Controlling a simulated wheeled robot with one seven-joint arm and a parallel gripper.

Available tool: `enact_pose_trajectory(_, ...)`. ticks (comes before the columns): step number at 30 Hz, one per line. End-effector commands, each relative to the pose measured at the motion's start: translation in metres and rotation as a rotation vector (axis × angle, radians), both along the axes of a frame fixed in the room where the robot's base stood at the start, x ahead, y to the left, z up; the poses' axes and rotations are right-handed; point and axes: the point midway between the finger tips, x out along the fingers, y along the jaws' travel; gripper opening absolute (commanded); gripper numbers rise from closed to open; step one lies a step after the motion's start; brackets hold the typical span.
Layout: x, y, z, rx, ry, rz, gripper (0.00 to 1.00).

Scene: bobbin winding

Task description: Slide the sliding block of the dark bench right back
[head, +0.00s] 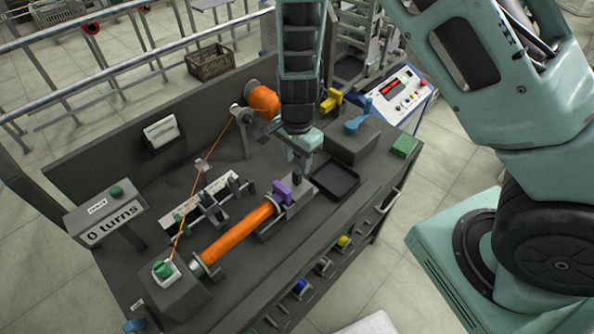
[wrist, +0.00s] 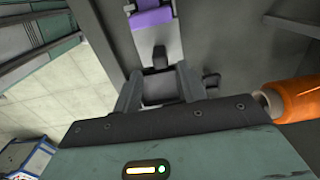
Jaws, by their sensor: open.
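The dark bench (head: 130,170) fills the middle of the head view. On it, an orange tube (head: 238,235) lies between a round holder at its left end and a purple piece (head: 283,191) at its right end. The purple piece sits at the front of a grey sliding block (head: 295,189). My gripper (head: 302,170) points down close to the block's right end. In the wrist view, my open gripper (wrist: 159,82) has its two fingers apart, with a small black knob (wrist: 160,58) just beyond them and the purple piece (wrist: 152,18) farther off. Contact with the block cannot be told.
An empty black tray (head: 335,180) lies right of the block. A grey box with a blue handle (head: 357,124) and a green block (head: 404,146) stand farther right. An orange spool (head: 263,100) stands behind my gripper; its thread runs to the front left. The counter reads "0 turns".

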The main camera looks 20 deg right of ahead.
Motion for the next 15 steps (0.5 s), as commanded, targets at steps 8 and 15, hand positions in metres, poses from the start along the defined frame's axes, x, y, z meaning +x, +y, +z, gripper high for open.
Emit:
enact_pose_trajectory(8,0.000,0.000,-0.042,0.001,0.001,0.000,0.42)
enact_pose_trajectory(15,0.001,0.000,-0.052,0.001,-0.002,0.000,0.42)
